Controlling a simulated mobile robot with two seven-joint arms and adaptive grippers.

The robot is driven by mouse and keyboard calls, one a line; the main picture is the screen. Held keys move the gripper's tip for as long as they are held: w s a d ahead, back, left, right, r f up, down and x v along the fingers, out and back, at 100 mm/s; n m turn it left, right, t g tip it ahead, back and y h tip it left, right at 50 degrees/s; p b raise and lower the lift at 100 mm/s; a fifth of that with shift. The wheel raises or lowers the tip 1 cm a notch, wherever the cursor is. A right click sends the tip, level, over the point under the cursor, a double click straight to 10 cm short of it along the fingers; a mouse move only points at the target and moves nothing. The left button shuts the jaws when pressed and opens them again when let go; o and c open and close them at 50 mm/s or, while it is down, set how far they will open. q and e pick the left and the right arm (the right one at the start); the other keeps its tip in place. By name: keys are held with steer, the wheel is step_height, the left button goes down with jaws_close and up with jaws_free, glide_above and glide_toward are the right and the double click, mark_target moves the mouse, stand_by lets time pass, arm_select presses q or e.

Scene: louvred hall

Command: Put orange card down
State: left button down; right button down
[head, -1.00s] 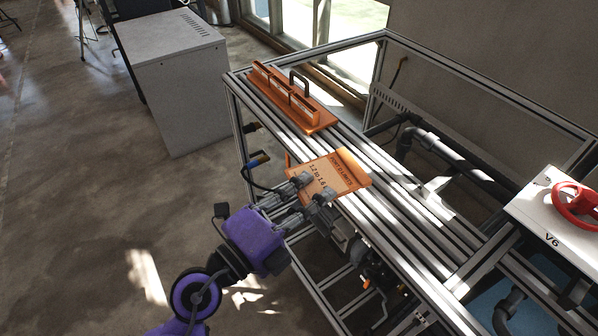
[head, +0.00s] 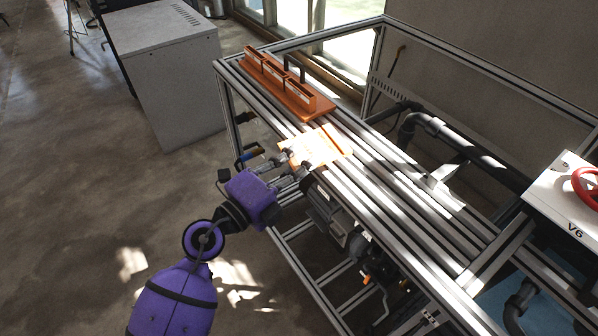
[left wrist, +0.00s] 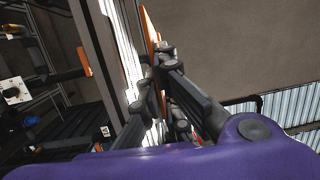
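The orange card (head: 330,146) is a flat plate, washed out by sunlight in the head view, over the near side of the slatted frame top. My left gripper (head: 292,163) reaches in from the lower left and is shut on the card's near edge. In the left wrist view the card (left wrist: 149,26) shows edge-on, running between the fingers (left wrist: 154,78). The card lies close along the rails; I cannot tell whether it touches them. My right gripper is not in view.
An orange rack (head: 290,88) with slots and a black handle stands on the rails beyond the card. Bare rails (head: 400,205) run to the right. A white panel with a red handwheel (head: 588,187) is at the far right. A grey cabinet (head: 165,85) stands behind left.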

arm_select(q)
steer(key=shift+w+a+f, duration=0.1)
steer(key=shift+w+f, duration=0.45)
steer(key=shift+f, duration=0.15)
steer(key=f, duration=0.1)
steer(key=f+b, duration=0.1)
steer(key=f, duration=0.1)
steer(key=shift+w+f+b, duration=0.15)
steer(key=shift+w+b, duration=0.15)
steer(key=shift+w, duration=0.1)
steer(key=shift+f, duration=0.15)
steer(key=c, duration=2)
jaws_free()
